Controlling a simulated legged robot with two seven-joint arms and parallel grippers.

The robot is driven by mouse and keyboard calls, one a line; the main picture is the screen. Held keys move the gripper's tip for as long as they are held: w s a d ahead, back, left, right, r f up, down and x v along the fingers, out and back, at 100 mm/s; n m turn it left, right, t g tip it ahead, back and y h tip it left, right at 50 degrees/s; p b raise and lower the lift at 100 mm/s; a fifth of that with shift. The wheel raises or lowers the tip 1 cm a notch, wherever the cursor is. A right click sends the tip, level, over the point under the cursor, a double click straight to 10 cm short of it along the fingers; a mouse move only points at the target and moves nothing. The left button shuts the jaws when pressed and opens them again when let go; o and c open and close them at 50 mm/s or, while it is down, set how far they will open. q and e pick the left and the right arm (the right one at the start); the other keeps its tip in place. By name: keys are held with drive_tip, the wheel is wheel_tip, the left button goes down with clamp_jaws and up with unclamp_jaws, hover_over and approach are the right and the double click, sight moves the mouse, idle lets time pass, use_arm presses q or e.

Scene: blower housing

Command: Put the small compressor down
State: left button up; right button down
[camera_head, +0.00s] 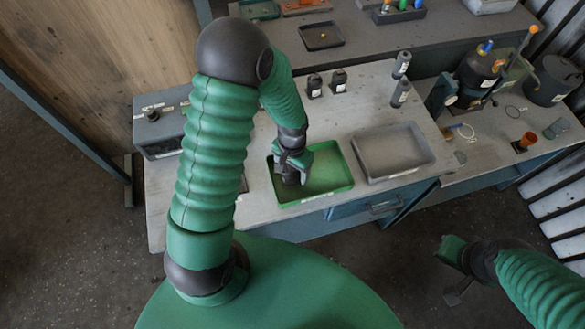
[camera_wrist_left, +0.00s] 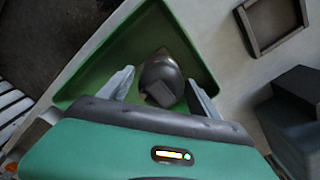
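The small compressor (camera_wrist_left: 163,80) is a dark, rounded metallic part with a blocky piece on its near side. It sits in the green tray (camera_head: 318,193), at the tray's left part in the head view, partly hidden under my left gripper (camera_head: 292,168). In the left wrist view, the left gripper's two grey fingers (camera_wrist_left: 158,88) stand apart on either side of the compressor, with narrow gaps showing. The green tray (camera_wrist_left: 110,62) lies beneath them. My right gripper (camera_head: 456,273) hangs over the floor at lower right, its fingers apart and empty.
A grey tray (camera_head: 392,152) lies right of the green tray. Small dark parts (camera_head: 327,83) stand behind them, with grey cylinders (camera_head: 401,80) farther right. A grey-blue box (camera_head: 160,122) stands at the bench's left. The bench front holds a drawer handle (camera_head: 383,207).

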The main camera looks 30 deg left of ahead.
use_arm(q)
drive_tip(key=shift+r, duration=0.15)
wheel_tip(320, 180, up, 12)
drive_tip(key=shift+f, duration=0.2)
drive_tip(key=s+d+r+t, duration=0.1)
drive_tip(key=s+d+t, duration=0.1)
drive_tip(key=s+d, duration=0.2)
drive_tip(key=shift+s+d+r+t, duration=0.3)
drive_tip(key=shift+s+d+r, duration=0.1)
drive_tip(key=shift+d, duration=0.05)
drive_tip(key=shift+s+d, duration=0.1)
drive_tip(key=shift+s, duration=0.1)
drive_tip(key=shift+w, duration=0.15)
idle(0.4)
